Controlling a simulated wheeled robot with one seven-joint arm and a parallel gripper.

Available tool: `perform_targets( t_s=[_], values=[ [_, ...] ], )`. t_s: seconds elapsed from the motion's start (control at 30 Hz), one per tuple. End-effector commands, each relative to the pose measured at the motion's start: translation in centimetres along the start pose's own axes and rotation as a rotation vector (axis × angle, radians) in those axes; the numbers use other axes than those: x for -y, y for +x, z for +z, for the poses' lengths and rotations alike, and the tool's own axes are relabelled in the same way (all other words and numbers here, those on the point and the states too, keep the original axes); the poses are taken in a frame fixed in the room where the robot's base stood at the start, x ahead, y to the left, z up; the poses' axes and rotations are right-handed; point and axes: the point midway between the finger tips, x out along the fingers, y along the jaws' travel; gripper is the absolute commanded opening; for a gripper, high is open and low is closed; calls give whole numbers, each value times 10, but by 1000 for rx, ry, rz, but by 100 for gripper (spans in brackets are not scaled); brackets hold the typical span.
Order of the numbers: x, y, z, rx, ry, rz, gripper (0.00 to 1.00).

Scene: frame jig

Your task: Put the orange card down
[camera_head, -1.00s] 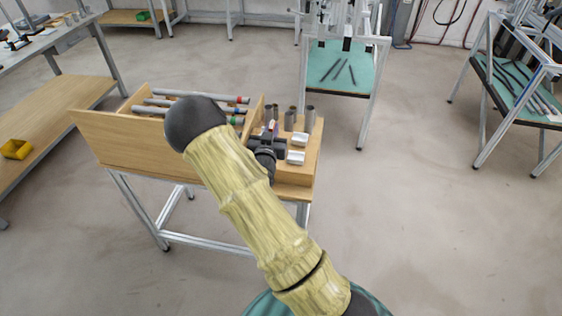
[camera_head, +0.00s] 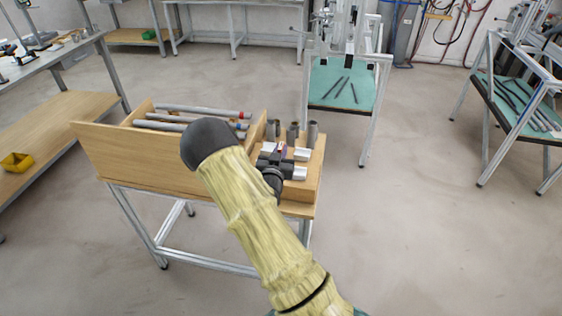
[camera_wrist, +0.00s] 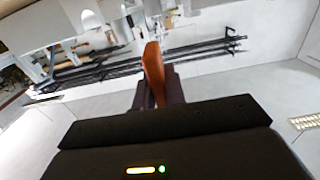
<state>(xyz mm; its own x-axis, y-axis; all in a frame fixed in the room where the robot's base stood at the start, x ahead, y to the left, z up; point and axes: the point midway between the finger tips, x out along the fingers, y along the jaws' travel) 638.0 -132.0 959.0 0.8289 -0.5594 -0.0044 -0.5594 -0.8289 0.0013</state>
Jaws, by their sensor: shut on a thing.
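The orange card (camera_wrist: 153,66) stands up between my fingers in the wrist view, seen nearly edge-on. My gripper (camera_wrist: 158,92) is shut on it. In the head view my gripper (camera_head: 278,157) is over the right part of the wooden bench tray (camera_head: 311,194), among small white blocks. A small reddish patch at its tip is probably the card (camera_head: 282,147). My arm hides part of the tray, and I cannot tell whether the card touches anything below.
White blocks (camera_head: 301,154) lie close beside my gripper. Several upright grey cylinders (camera_head: 313,133) stand just behind it. Grey tubes (camera_head: 200,110) lie in the left compartment, behind a wooden wall (camera_head: 130,160). The floor to the right (camera_head: 420,220) is clear.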

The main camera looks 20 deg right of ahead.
Motion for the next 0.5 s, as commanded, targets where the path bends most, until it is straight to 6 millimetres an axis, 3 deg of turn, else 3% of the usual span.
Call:
perform_targets(
  t_s=[0.37, 0.5],
  values=[
    [-1, 1, 6, -2, 1, 2, 0],
    [-1, 1, 19, 1, -1, 2, 0]
  ],
)
